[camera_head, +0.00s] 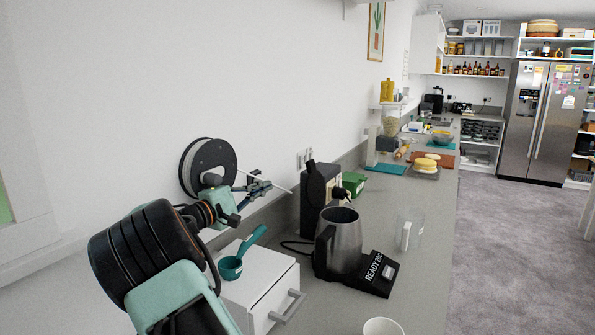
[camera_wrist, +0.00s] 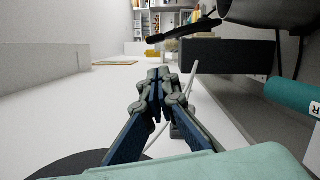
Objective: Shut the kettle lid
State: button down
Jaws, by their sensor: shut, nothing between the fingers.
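The kettle (camera_head: 345,245) is a grey metal jug with a dark handle on its left side, upright on a black base (camera_head: 372,274) on the counter. Its mouth is open. A dark lid (camera_head: 316,184) appears to stand up at the handle side, against a dark appliance. In the wrist view the kettle (camera_wrist: 265,10) is at the upper right, with the dark lid (camera_wrist: 185,32) reaching left from it. My gripper (camera_head: 262,187) is left of the lid, near the wall, apart from it. Its fingers (camera_wrist: 158,75) are together and empty.
A white drawer box (camera_head: 262,285) with a teal ladle (camera_head: 232,266) on top stands below my gripper. The dark appliance (camera_head: 328,195) is behind the kettle. A clear jug (camera_head: 409,232) is to its right, and a white cup (camera_head: 382,327) is in front.

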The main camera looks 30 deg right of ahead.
aim_at(315, 185)
jog(key=f+p+x, duration=0.1)
jog(key=p+x, duration=0.1)
jog(key=x, duration=1.2)
jog(key=shift+d+r+p, duration=0.25)
jog(key=shift+r+p, duration=0.05)
jog(key=shift+r, duration=0.2)
jog(key=shift+s+d+b, duration=0.1)
jog(key=shift+b, duration=0.35)
